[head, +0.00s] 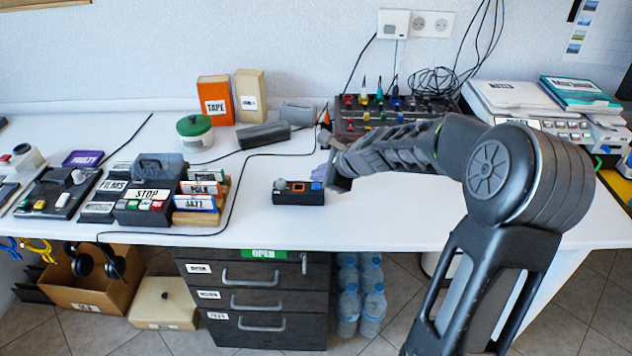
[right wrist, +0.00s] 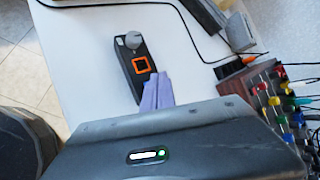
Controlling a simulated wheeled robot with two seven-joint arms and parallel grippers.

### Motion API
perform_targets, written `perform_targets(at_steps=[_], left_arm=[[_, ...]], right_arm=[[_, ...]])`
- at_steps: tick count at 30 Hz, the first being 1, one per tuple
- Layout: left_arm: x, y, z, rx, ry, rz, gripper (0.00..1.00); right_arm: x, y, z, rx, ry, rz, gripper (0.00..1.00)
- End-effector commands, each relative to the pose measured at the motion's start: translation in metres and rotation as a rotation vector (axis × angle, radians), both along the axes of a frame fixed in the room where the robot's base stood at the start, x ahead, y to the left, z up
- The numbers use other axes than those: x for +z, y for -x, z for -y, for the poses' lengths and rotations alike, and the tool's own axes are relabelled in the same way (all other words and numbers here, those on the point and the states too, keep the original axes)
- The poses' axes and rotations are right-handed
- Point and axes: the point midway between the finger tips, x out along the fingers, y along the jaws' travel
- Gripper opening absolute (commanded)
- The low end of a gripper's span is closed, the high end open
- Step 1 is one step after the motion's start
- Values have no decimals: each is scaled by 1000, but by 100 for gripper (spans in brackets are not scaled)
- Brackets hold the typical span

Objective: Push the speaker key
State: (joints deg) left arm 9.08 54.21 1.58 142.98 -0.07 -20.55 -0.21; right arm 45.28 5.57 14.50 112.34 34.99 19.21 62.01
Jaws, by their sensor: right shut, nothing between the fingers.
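A small black box (head: 297,197) lies near the front edge of the white table. It carries a grey knob and an orange-framed square key (head: 298,187). I see no readable speaker label, so I cannot tell for sure that this is the speaker key. In the right wrist view the box (right wrist: 132,52) shows its knob (right wrist: 133,40) at the far end and the orange-framed key (right wrist: 141,65) nearer my fingers. My right gripper (head: 320,174) is shut and empty, its purple fingertips (right wrist: 158,84) close beside the key. I cannot tell whether they touch the box. My left gripper is out of view.
A board of coloured plugs (head: 390,112) lies behind my right arm. A dark cable (head: 232,190) crosses the table. Drawers (head: 255,300) stand below the front edge.

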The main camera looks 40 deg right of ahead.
Motion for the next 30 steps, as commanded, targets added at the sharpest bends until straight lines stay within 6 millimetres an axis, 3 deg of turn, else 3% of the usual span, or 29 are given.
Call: perform_targets(at_steps=[13,30], left_arm=[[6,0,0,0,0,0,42],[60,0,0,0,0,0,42]], right_arm=[[7,0,0,1,0,1,0],[62,0,0,1,0,1,0]])
